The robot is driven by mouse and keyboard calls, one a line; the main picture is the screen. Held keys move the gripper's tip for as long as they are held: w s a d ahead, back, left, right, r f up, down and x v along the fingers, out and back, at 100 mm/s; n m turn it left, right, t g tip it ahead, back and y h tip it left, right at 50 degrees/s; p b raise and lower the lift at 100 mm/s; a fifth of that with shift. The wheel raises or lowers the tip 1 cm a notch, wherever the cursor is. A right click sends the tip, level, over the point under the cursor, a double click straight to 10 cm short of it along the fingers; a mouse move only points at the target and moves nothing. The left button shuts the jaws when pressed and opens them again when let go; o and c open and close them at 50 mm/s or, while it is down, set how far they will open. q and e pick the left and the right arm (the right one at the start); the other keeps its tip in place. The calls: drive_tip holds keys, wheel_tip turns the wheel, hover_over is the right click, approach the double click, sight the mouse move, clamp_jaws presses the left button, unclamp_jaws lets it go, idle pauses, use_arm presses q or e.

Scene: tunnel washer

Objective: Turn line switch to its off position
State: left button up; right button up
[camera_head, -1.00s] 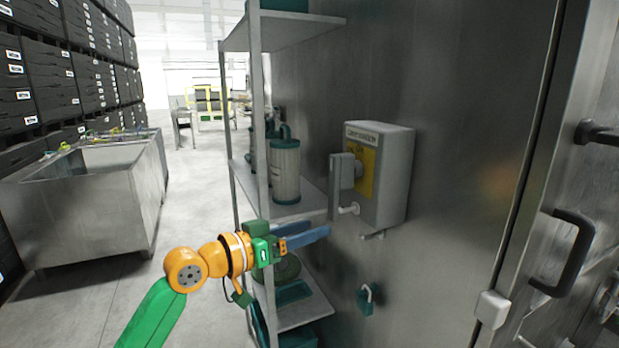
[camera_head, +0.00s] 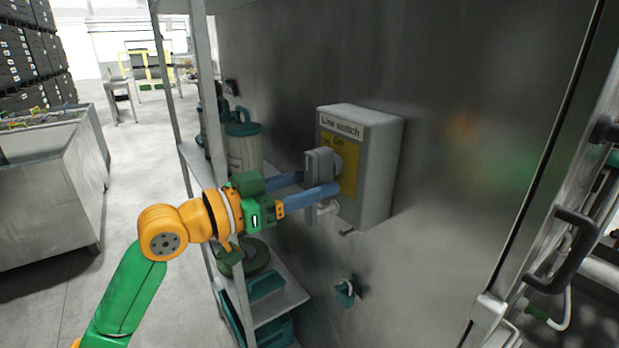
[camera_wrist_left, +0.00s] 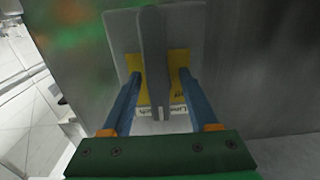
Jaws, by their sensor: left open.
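The line switch is a grey box (camera_head: 378,165) on the steel wall, with a yellow plate (camera_head: 349,172) and a label reading "Line switch". A grey handle (camera_head: 319,164) stands out from its front. My left gripper (camera_head: 318,184) is open, with its blue fingers at the handle. In the left wrist view the handle (camera_wrist_left: 153,60) lies between the two open fingers (camera_wrist_left: 154,98), with a visible gap on each side. Whether the fingertips touch the plate cannot be told. My right gripper is not in view.
A shelf rack (camera_head: 285,299) with a teal-lidded canister (camera_head: 243,148) stands left of the switch, close to my left arm. A teal padlock-like item (camera_head: 345,293) hangs below the switch. A door with a black handle (camera_head: 566,250) is at the right.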

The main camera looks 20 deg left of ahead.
use_arm(q)
drive_tip(key=shift+s, duration=0.1)
clamp_jaws()
idle(1.2)
